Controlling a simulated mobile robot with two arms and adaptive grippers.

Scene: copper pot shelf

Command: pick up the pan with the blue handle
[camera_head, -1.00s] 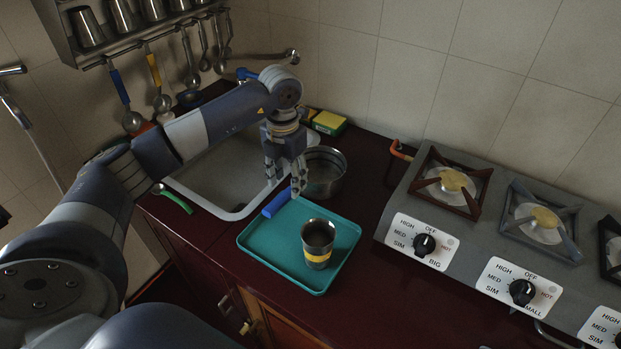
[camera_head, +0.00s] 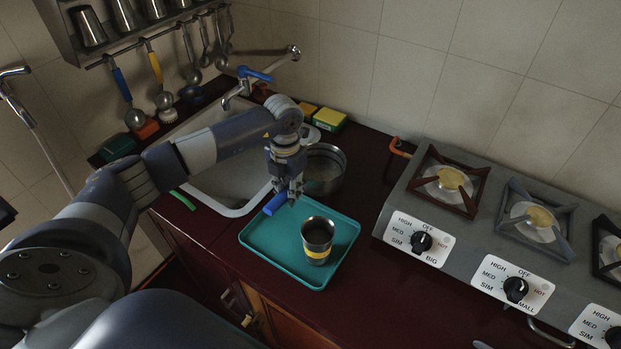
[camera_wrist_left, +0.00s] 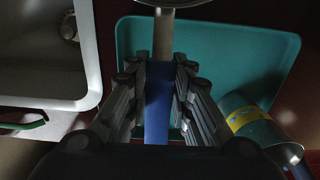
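The pan is a round metal pot (camera_head: 325,171) on the counter beside the sink, partly behind my left gripper. My left gripper (camera_head: 288,196) is down at the handle. In the left wrist view the blue handle (camera_wrist_left: 158,98) lies between the two fingers of the gripper (camera_wrist_left: 160,85), with the grey handle shank (camera_wrist_left: 163,38) beyond it. The fingers stand on both sides with narrow dark gaps; contact is not clear. My right gripper is not in view.
A teal tray (camera_head: 270,250) holds a metal cup with a yellow band (camera_head: 317,240), right of the gripper. The sink (camera_head: 228,208) is to the left. A stove (camera_head: 470,225) stands to the right, and sponges (camera_head: 328,119) lie behind the pan.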

